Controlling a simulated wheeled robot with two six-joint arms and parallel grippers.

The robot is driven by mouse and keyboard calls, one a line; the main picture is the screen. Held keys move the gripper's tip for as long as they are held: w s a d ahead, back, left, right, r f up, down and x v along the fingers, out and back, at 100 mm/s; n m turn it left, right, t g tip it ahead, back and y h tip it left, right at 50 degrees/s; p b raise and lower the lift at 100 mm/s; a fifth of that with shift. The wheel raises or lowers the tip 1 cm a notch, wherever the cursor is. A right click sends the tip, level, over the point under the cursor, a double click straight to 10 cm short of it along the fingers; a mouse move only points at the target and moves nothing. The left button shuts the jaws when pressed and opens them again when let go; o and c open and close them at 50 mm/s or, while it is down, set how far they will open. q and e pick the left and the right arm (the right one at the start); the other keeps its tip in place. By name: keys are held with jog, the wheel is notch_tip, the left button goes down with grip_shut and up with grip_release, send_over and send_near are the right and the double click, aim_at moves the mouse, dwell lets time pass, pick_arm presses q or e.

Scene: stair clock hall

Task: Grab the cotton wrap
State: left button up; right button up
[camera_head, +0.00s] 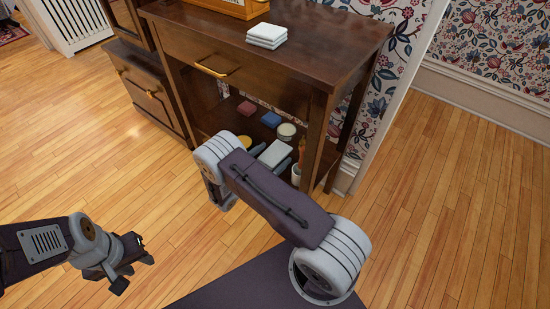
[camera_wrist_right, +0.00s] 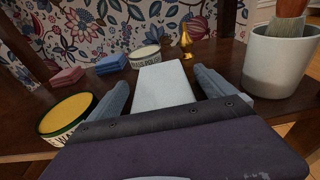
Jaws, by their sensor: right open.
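A pale, white, flat oblong block, which looks like the cotton wrap (camera_wrist_right: 168,82), lies on the lower shelf; it also shows in the head view (camera_head: 275,153). My right gripper (camera_wrist_right: 158,88) is open, with one finger on each side of the wrap's near part. I cannot tell whether the fingers touch it. My left gripper (camera_head: 133,272) is open and empty over the wooden floor at the lower left, away from the table.
On the shelf are a yellow-topped tin (camera_wrist_right: 67,115), a pale tin (camera_wrist_right: 146,57), red blocks (camera_wrist_right: 67,77), blue blocks (camera_wrist_right: 112,64), a brass piece (camera_wrist_right: 186,42) and a white cup (camera_wrist_right: 279,63) with a brush. White folded cloths (camera_head: 267,36) lie on the tabletop (camera_head: 320,50) above.

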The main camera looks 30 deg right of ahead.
aim_at(272, 156)
jog(key=c, duration=1.4)
notch_tip(272, 156, up, 10)
jog(key=p, duration=0.6)
jog(key=shift+p, duration=0.4)
